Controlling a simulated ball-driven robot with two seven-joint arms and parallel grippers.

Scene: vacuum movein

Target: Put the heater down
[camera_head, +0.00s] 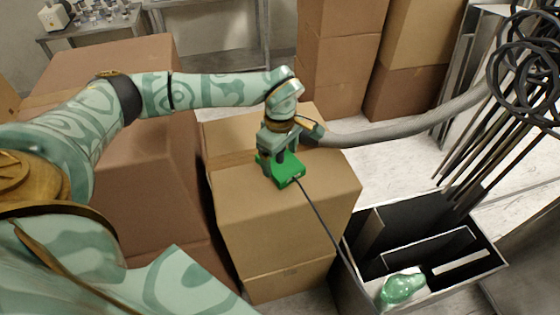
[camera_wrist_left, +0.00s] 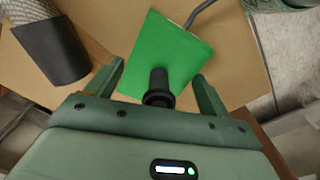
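The heater, which I take to be the green block (camera_head: 288,172) with a black handle, rests on top of a cardboard box (camera_head: 310,205). A dark cord runs from it down to the right. In the left wrist view the heater's green face (camera_wrist_left: 165,45) shows with its black handle (camera_wrist_left: 158,85) standing up between the fingers. My left gripper (camera_head: 281,160) is right over the heater. Its fingers (camera_wrist_left: 159,75) are apart on either side of the handle, with a gap visible on both sides. My right gripper is not in view.
A grey hose (camera_head: 400,130) with a dark end lies beside the gripper on the box top. A divided crate (camera_head: 345,290) holding a green bulb-shaped thing (camera_head: 402,287) stands at the lower right. Stacked cartons (camera_head: 335,60) stand behind, and a large box (camera_head: 150,180) is on the left.

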